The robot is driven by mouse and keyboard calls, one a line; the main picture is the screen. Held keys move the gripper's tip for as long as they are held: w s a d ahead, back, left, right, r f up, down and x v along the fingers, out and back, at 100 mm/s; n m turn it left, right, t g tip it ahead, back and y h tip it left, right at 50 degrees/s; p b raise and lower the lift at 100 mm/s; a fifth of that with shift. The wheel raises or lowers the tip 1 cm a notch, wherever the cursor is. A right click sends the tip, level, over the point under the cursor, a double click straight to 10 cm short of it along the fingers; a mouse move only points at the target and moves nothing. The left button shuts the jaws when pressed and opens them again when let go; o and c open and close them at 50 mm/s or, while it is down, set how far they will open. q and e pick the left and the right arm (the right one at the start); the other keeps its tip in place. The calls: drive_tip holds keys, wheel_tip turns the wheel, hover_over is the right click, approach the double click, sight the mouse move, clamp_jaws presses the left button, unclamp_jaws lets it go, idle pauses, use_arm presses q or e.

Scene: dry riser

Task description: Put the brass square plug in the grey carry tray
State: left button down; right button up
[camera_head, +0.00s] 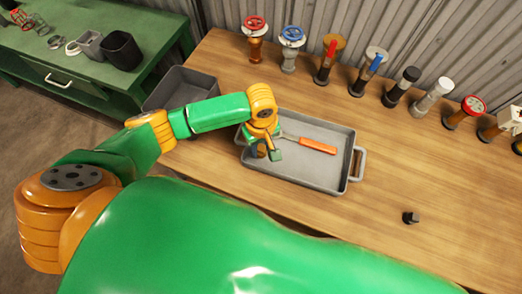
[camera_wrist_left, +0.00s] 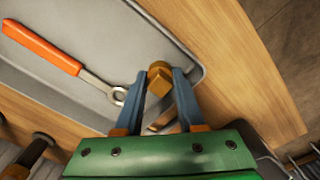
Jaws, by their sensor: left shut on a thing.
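The brass square plug (camera_wrist_left: 159,76) is held between the blue fingers of my left gripper (camera_wrist_left: 158,88) in the left wrist view. In the head view my left gripper (camera_head: 264,151) is over the left part of the grey carry tray (camera_head: 325,177), pointing down, and the plug is mostly hidden by it. The tray's rim also shows in the left wrist view (camera_wrist_left: 196,70). I cannot tell whether the plug touches the tray floor. My right gripper is not in view.
A wrench with an orange handle (camera_head: 318,146) lies in the tray. A grey bin (camera_head: 181,84) stands to the tray's left. Several valves and fittings, one with a red wheel (camera_head: 255,25), line the back. A small black part (camera_head: 410,217) lies at the right front.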

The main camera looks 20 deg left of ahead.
sight(261, 153)
use_arm(q)
wheel_tip(261, 153, down, 3)
drive_tip(key=shift+f, duration=0.1)
drive_tip(key=shift+f, duration=0.1)
drive_tip(key=c, duration=0.6)
unclamp_jaws()
drive_tip(key=shift+c, duration=0.2)
drive_tip(key=shift+o, duration=0.6)
wheel_tip(261, 153, up, 12)
drive_tip(key=shift+r+p, duration=0.2)
drive_tip(key=shift+p, duration=0.4)
